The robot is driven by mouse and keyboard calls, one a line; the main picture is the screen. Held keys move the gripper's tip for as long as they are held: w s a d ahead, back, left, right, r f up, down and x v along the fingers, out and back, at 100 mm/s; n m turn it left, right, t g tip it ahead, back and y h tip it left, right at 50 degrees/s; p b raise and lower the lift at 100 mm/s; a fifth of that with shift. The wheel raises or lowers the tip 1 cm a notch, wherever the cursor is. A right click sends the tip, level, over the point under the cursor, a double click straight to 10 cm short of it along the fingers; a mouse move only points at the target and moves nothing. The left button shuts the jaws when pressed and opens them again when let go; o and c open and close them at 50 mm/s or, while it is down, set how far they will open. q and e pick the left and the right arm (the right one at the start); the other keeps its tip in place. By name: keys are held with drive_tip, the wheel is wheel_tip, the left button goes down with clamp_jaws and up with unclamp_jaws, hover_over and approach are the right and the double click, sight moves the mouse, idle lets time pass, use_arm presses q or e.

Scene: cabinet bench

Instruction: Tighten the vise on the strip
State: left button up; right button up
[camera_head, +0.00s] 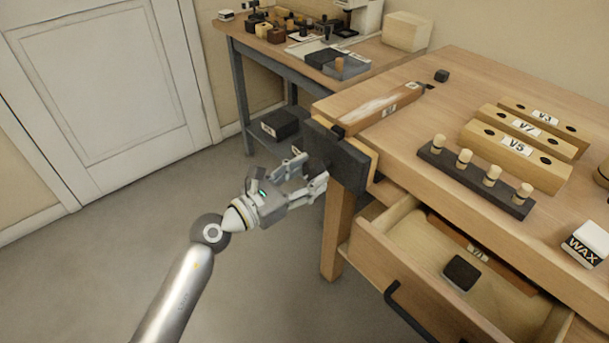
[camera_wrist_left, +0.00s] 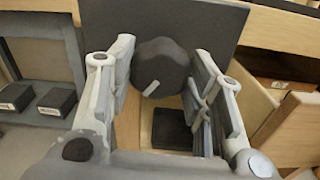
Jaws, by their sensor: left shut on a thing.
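The vise (camera_head: 340,157) is a dark plate with a wooden facing at the left front corner of the bench, and a dark round knob sticks out of it. My left gripper (camera_head: 318,178) is shut on the vise knob, with a finger on either side. In the left wrist view the faceted dark knob (camera_wrist_left: 160,66) sits between the two fingers, in front of the dark vise plate (camera_wrist_left: 210,25). A wooden strip (camera_head: 375,103) with a pale streak and a small label lies on the bench top behind the vise, between small dark stops. My right gripper is out of view.
An open drawer (camera_head: 410,255) with a dark block (camera_head: 461,273) juts out below the bench top. A dark rack of pegs (camera_head: 470,178), labelled wooden blocks (camera_head: 514,149) and a wax block (camera_head: 588,243) stand on the bench. A side table (camera_head: 262,52) stands behind. The floor at left is clear.

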use_arm(q)
drive_tip(key=o, duration=0.9)
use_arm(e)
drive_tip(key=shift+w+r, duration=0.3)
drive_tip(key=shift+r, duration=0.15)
use_arm(q)
drive_tip(key=shift+a, duration=0.1)
